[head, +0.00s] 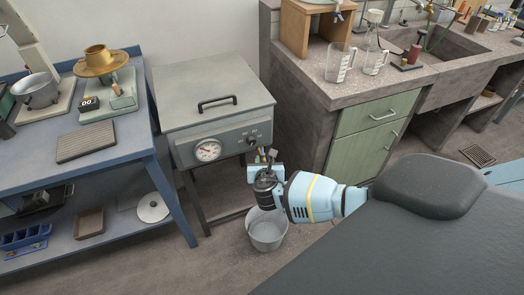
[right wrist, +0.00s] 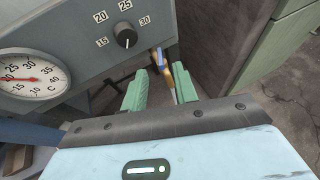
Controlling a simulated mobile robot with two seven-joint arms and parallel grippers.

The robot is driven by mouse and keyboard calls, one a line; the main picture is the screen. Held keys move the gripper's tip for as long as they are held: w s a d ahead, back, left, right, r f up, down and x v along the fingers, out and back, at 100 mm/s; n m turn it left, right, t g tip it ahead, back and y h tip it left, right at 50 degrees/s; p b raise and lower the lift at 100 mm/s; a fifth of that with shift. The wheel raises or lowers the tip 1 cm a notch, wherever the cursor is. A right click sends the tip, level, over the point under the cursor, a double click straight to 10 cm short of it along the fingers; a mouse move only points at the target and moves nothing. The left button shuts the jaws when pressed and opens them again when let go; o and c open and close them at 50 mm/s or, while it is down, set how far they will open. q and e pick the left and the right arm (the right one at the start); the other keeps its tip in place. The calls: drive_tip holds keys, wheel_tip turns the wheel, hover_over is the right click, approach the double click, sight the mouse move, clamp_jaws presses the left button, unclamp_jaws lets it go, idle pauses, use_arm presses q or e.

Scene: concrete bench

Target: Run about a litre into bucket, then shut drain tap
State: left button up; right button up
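A grey tank (head: 213,105) with a lid, a round dial and a knob stands left of the bench. Its drain tap (right wrist: 161,60), with a blue lever and brass-coloured body, shows below the knob in the right wrist view. My right gripper (right wrist: 158,82) is open, its green fingers apart, with the tap just beyond and close to the right finger; I cannot tell if they touch. In the head view my right gripper (head: 264,160) is at the tank's front right corner. The grey bucket (head: 267,238) stands on the floor below it, partly hidden by my arm; no water is discernible. My left gripper is not in view.
A blue table (head: 130,135) with a scale and pans stands at left. A stone bench with a green cabinet (head: 372,135), a sink and glass jugs (head: 340,62) stands at right, close to the tank. The floor in front of the bucket is clear.

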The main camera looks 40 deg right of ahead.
sight(263, 153)
drive_tip(key=b+x, duration=0.1)
drive_tip(key=x, duration=0.2)
drive_tip(key=b+x, duration=0.1)
drive_tip(key=x, duration=0.2)
drive_tip(key=shift+w+d+f+b, duration=0.1)
drive_tip(key=shift+w+f+b, duration=0.05)
drive_tip(key=shift+f+b, duration=0.15)
drive_tip(key=shift+w+d, duration=0.2)
drive_tip(key=shift+w, duration=0.2)
clamp_jaws()
